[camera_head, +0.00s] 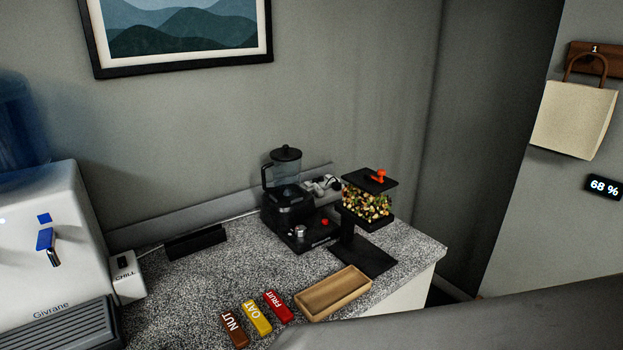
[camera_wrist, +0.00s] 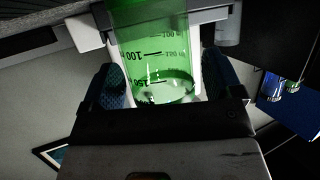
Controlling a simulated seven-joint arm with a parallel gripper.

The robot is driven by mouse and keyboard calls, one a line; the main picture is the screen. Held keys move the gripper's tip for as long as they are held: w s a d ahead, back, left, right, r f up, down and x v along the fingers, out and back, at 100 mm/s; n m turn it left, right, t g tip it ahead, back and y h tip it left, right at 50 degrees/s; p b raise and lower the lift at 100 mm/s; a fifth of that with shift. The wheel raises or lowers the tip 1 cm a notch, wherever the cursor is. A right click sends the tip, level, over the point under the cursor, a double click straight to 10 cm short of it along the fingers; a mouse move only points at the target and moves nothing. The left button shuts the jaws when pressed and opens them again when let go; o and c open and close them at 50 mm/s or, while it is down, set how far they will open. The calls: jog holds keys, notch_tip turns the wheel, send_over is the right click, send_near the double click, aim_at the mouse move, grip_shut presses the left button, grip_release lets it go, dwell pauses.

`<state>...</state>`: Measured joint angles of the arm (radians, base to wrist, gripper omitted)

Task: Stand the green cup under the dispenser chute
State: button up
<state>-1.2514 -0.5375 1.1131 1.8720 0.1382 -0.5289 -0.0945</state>
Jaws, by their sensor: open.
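The green cup (camera_wrist: 155,50) is see-through with black volume marks, seen close up in the wrist view. My gripper (camera_wrist: 160,85) is open, with a dark blue finger pad on each side of the cup. Whether either pad touches it I cannot tell. The cup does not show in the head view. The dispenser (camera_head: 367,205) stands at the right end of the counter, a clear hopper of mixed pieces with a black lid and orange knob. Its black base plate (camera_head: 370,262) shows bare below; the chute itself is hard to make out.
A black blender-like machine (camera_head: 290,205) stands left of the dispenser. A wooden tray (camera_head: 333,294) and NUT (camera_head: 234,330), OAT (camera_head: 257,317) and FRUIT (camera_head: 278,306) blocks lie in front. A water cooler (camera_head: 60,240) fills the left.

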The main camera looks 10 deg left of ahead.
jog(key=v, duration=1.1)
jog(key=shift+d, duration=0.1)
jog(key=shift+w, duration=0.1)
dwell(0.9)
jog(key=w+d+r+m+t+h, duration=0.1)
jog(key=w+d+r+m+h, duration=0.25)
jog(key=w+d, duration=0.7)
jog(key=w+d+r+m+h, duration=0.35)
jog(key=w+d, duration=0.45)
jog(key=d, duration=0.5)
jog(key=s+d+r+m+g+h, duration=0.1)
jog(key=s+d+r+m+h, duration=0.1)
jog(key=d, duration=0.7)
jog(key=s+d+r+m+g+h, duration=0.1)
jog(key=s+d+r+m+h, duration=0.1)
jog(key=d, duration=0.8)
jog(key=s+d+r+m+g+h, duration=0.1)
jog(key=s+d+r+m+h, duration=0.1)
jog(key=d, duration=0.8)
jog(key=shift+s+r+m+g, duration=0.3)
jog(key=shift+s+r+g, duration=0.1)
jog(key=shift+s+r, duration=0.05)
jog(key=shift+o, duration=0.5)
